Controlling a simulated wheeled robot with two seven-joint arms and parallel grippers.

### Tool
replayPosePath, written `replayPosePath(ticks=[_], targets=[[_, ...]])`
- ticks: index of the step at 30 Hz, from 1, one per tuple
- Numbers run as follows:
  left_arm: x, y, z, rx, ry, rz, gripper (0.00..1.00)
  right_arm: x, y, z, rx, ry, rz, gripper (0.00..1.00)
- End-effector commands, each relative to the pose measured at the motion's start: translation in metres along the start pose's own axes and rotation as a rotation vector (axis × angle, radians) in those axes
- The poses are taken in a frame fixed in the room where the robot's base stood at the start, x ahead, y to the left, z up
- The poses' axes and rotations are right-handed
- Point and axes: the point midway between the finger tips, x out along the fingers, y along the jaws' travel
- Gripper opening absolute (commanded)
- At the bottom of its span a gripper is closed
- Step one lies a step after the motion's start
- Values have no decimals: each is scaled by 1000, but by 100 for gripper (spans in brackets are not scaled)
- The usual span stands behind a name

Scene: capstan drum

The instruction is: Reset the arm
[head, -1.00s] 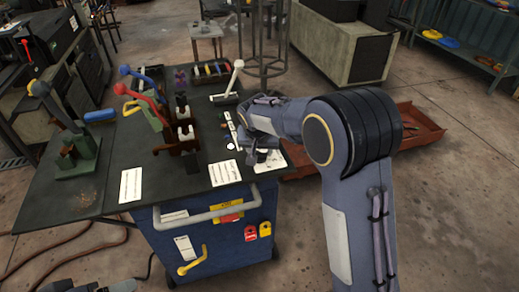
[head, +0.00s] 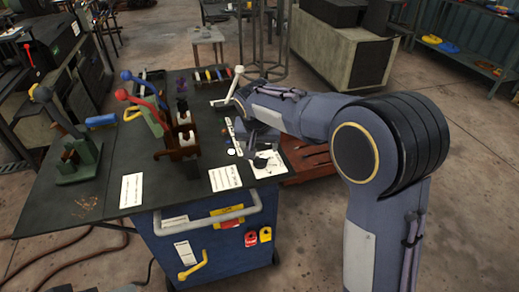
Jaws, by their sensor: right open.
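My right gripper (head: 257,140) is above the right edge of the dark work table (head: 112,166), partly hidden by its own wrist. It is open, and I see nothing held in it. A white-knobbed lever (head: 237,78) stands at the table's back right, just left of my right wrist; whether they touch I cannot tell. A red lever (head: 147,104) and a blue-knobbed lever (head: 138,80) rise mid-table beside a brown block with white parts (head: 183,137). A green stand with a tilted lever (head: 78,160) is at the left. My left gripper is out of view.
White sheets (head: 225,177) lie along the table's front edge. Below is a blue cabinet (head: 221,240) with a grey rail and red and yellow tags.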

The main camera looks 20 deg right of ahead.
Motion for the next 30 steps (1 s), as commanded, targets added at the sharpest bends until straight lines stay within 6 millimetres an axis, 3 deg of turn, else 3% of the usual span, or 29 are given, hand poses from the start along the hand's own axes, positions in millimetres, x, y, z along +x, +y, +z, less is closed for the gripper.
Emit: replayPosePath(ticks=[17, 20, 23, 30], targets=[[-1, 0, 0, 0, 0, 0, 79, -7, 4, 1, 5, -6, -6, 67], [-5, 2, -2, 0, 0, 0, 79, -17, 21, 7, 19, -38, -42, 67], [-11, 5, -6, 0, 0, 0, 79, -38, 52, 23, 38, -90, -116, 67], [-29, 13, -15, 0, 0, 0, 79, -110, 122, 99, 25, -143, -348, 67]])
